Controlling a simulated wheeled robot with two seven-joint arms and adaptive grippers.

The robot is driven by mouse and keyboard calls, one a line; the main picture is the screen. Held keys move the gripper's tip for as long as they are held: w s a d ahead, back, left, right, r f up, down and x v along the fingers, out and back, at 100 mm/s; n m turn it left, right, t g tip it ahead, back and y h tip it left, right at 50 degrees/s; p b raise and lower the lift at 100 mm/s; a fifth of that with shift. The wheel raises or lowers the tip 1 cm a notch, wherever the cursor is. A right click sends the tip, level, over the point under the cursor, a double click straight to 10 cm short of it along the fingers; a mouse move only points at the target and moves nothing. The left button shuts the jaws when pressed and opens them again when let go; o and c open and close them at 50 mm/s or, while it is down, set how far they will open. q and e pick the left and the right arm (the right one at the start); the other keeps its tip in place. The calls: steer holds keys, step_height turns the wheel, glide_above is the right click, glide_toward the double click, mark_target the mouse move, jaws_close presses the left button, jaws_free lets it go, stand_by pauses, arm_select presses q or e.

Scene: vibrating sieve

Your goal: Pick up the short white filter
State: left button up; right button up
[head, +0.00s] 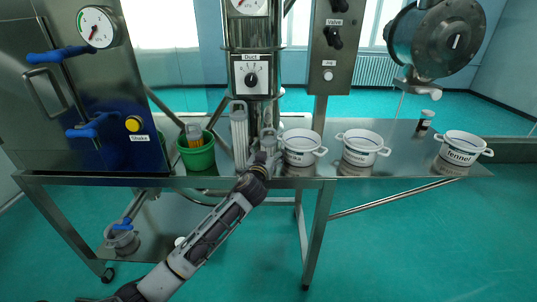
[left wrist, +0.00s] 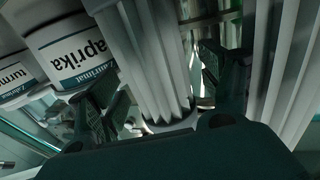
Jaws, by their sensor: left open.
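The short white filter (head: 268,138) stands on the steel table, just right of a taller white filter (head: 240,135). My left gripper (head: 264,160) is right in front of the short filter and partly covers its lower part. In the left wrist view the pleated short filter (left wrist: 150,55) lies between the two spread fingers of the gripper (left wrist: 163,92). The fingers look open, and I cannot tell whether either touches it. The tall filter (left wrist: 293,75) is close beside the right-hand finger there. My right gripper is not in view.
White labelled pots stand to the right: a near one (head: 302,147), a middle one (head: 361,148) and "fennel" (head: 462,147). A "paprika" pot (left wrist: 75,45) is close in the wrist view. A green bucket (head: 196,152) stands left. The "Duct" column (head: 251,75) rises behind the filters.

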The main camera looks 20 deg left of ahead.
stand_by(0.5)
arm_select(q)
steer(key=c, duration=1.2)
steer(key=shift+r, duration=0.1)
step_height(320, 180, up, 18)
steer(key=shift+f+p, duration=0.1)
steer(key=shift+p, duration=0.25)
